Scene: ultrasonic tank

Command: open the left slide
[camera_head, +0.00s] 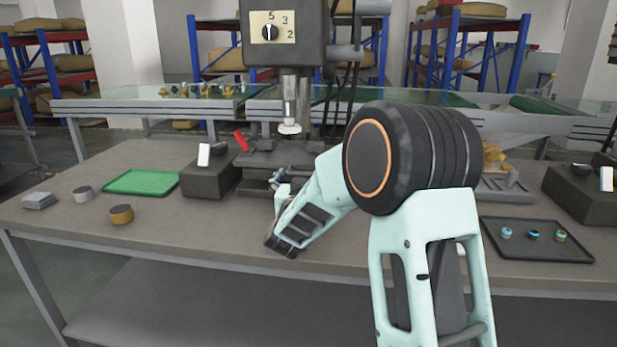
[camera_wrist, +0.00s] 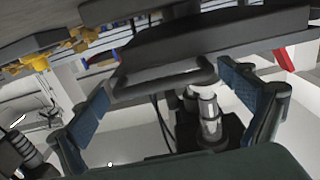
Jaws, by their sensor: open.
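The left slide is the dark block at the foot of the left press (camera_head: 285,157), behind my arm in the head view. In the wrist view the picture is tilted and shows a dark slab (camera_wrist: 215,42) with a rounded grey handle bar (camera_wrist: 165,80) on its near side. My gripper (camera_wrist: 164,86) is open, with one blue-padded finger on each side of the bar. I cannot tell whether the fingers touch it.
A red lever (camera_head: 241,140) and a dark box with a white switch (camera_head: 208,178) stand left of the press. A black tray (camera_head: 530,248) with small parts lies right.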

